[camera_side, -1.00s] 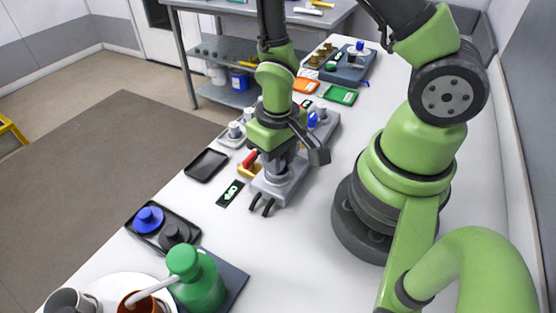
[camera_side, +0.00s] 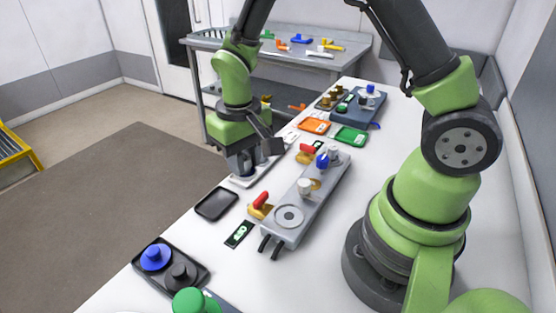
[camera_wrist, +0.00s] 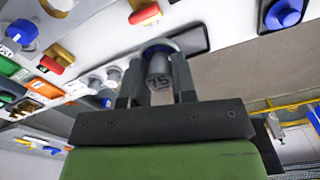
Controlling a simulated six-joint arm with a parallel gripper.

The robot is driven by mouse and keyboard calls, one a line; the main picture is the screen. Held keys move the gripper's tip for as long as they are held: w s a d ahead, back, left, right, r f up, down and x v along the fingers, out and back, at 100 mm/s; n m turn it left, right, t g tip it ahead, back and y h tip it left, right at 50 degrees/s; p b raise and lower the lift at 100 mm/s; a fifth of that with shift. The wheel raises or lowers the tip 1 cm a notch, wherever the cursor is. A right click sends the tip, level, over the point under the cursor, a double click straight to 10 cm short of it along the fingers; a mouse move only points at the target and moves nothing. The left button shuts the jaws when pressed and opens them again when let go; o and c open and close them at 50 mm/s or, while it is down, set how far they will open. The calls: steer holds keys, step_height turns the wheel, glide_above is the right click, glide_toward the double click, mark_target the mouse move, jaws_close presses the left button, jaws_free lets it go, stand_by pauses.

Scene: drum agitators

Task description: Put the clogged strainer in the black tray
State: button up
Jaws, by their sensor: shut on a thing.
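My gripper (camera_side: 244,160) is shut on a grey cylindrical strainer marked 75 (camera_wrist: 160,68), held between the two fingers in the wrist view. The empty black tray (camera_side: 216,203) lies flat in front of the white tray, nearer the camera. In the wrist view a black tray (camera_wrist: 196,38) shows behind the held strainer. I cannot tell the strainer's exact height above the table.
The grey block (camera_side: 318,195) has an open round seat (camera_side: 289,216) at its near end and red-handled valves beside it. A second black tray (camera_side: 143,262) at the front holds a blue and a dark knobbed piece. Orange (camera_side: 314,126) and green (camera_side: 350,136) trays lie farther back.

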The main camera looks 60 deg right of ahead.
glide_toward(216, 203)
steer(key=shift+f, duration=2.9)
steer(key=shift+f, duration=0.45)
steer(key=o, duration=1)
steer(key=o, duration=0.3)
steer(key=shift+o, duration=0.2)
